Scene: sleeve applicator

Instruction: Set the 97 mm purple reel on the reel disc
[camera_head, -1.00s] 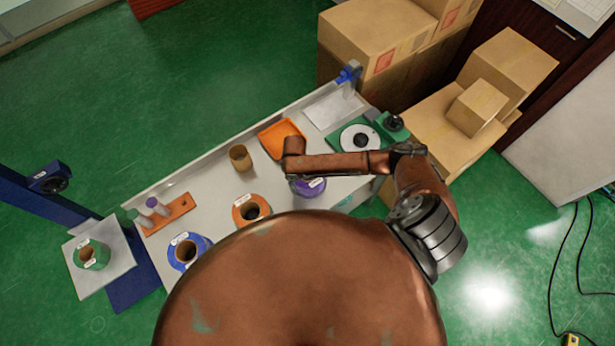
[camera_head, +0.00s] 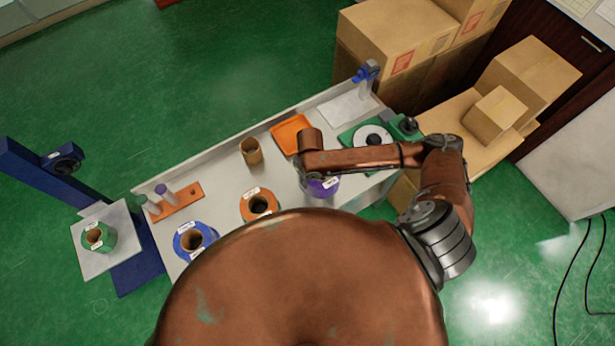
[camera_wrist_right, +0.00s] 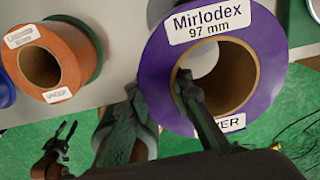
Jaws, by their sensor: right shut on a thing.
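The purple reel (camera_wrist_right: 262,60), labelled "Mirlodex 97 mm", fills much of the right wrist view. My right gripper (camera_wrist_right: 157,83) is shut on its wall, one finger inside the brown core and the other outside the rim. In the head view the purple reel (camera_head: 324,187) shows partly beneath my right arm, which hides the gripper. Its height above the table is unclear. The reel disc (camera_head: 367,132) is white, on a green base, up and right of the reel, and looks empty. My left gripper (camera_wrist_right: 66,130) shows small in the wrist view, its fingers apart.
An orange reel (camera_head: 245,207) and a blue reel (camera_head: 182,246) stand on the table left of the purple reel. A brown core (camera_head: 251,152), an orange tray (camera_head: 283,137) and a bottle rack (camera_head: 187,201) are farther back. Cardboard boxes (camera_head: 385,50) stand beyond the table.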

